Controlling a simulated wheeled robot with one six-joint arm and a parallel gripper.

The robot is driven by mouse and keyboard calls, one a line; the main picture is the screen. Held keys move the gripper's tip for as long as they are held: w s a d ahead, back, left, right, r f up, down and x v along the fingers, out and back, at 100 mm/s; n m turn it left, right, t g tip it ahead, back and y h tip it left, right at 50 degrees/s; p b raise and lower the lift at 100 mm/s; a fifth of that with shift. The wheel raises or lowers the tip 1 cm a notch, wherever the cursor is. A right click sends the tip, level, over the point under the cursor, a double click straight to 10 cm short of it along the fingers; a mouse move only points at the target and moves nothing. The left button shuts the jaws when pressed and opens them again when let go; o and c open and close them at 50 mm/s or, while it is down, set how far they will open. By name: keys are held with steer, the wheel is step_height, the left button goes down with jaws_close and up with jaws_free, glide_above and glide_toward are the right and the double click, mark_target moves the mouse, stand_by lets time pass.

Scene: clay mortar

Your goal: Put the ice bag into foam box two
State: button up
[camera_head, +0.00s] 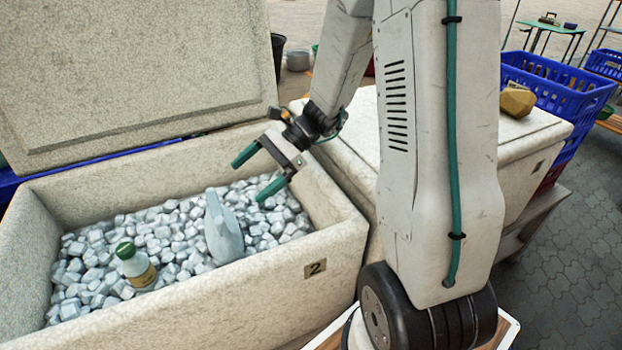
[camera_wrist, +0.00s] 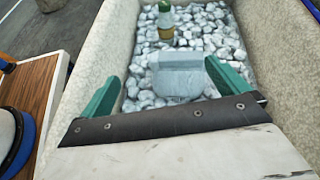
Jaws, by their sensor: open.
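Foam box two (camera_head: 255,285) is an open, pale foam box with a "2" label on its front wall, filled with ice cubes. The ice bag (camera_head: 223,228), pale blue-grey, stands on the ice inside it, near the front wall. In the wrist view the ice bag (camera_wrist: 181,76) lies beyond and between my fingertips, not touching them as far as I can tell. My gripper (camera_head: 258,172), with green fingers, is open and empty above the right part of the box, up and to the right of the bag. It also shows in the wrist view (camera_wrist: 165,85).
A bottle with a green cap (camera_head: 136,266) stands in the ice to the left of the bag. The raised foam lid (camera_head: 130,70) is behind the box. A closed foam box (camera_head: 530,150) with a brownish lump (camera_head: 517,101) on it stands at right, before blue crates (camera_head: 560,90).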

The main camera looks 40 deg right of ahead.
steer(key=s+r+n+h, duration=0.6)
steer(key=s+n, duration=0.3)
steer(key=s, duration=0.2)
steer(key=s+r+n+h, duration=0.6)
steer(key=s+n, duration=0.3)
steer(key=s, duration=0.2)
steer(key=shift+s+d+r+h, duration=0.15)
steer(key=shift+s+r+h, duration=0.05)
steer(key=shift+h, duration=0.1)
